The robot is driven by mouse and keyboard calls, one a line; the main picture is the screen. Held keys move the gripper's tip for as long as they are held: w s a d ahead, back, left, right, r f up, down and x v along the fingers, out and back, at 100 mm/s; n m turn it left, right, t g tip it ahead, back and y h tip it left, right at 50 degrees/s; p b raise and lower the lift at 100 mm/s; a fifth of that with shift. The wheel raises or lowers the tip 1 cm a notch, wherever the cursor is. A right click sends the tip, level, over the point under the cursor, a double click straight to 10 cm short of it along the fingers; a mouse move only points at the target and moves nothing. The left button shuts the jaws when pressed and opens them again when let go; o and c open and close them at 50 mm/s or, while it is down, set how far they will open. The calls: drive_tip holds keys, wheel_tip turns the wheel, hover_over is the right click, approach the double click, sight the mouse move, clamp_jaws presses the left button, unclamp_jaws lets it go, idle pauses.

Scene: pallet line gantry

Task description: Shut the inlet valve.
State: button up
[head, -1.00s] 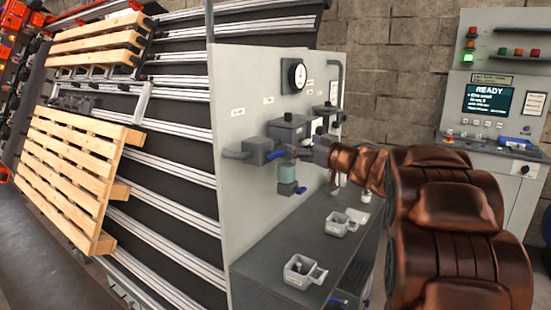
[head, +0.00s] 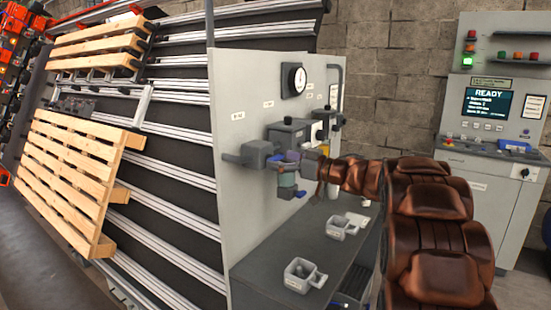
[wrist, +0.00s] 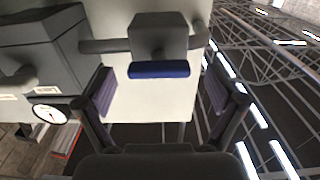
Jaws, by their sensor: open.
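The inlet valve (head: 257,153) is a grey block on a pipe, mounted low on the light panel; I cannot read its label. The wrist view shows its grey body (wrist: 160,38) with a blue bar handle (wrist: 160,69) across its front. My gripper (wrist: 160,90) is open, with one finger on each side of the handle and a gap on both sides. It holds nothing.
A larger grey box (head: 288,131) and a round gauge (head: 293,79) are beside and above the valve. Small grey trays (head: 302,275) stand on the bench. A console (head: 492,110) reads READY at the right. Pallets (head: 70,170) lean at the left.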

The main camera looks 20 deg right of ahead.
drive_tip(key=shift+x, duration=1.05)
drive_tip(key=shift+c, duration=0.4)
drive_tip(key=c, duration=1.1)
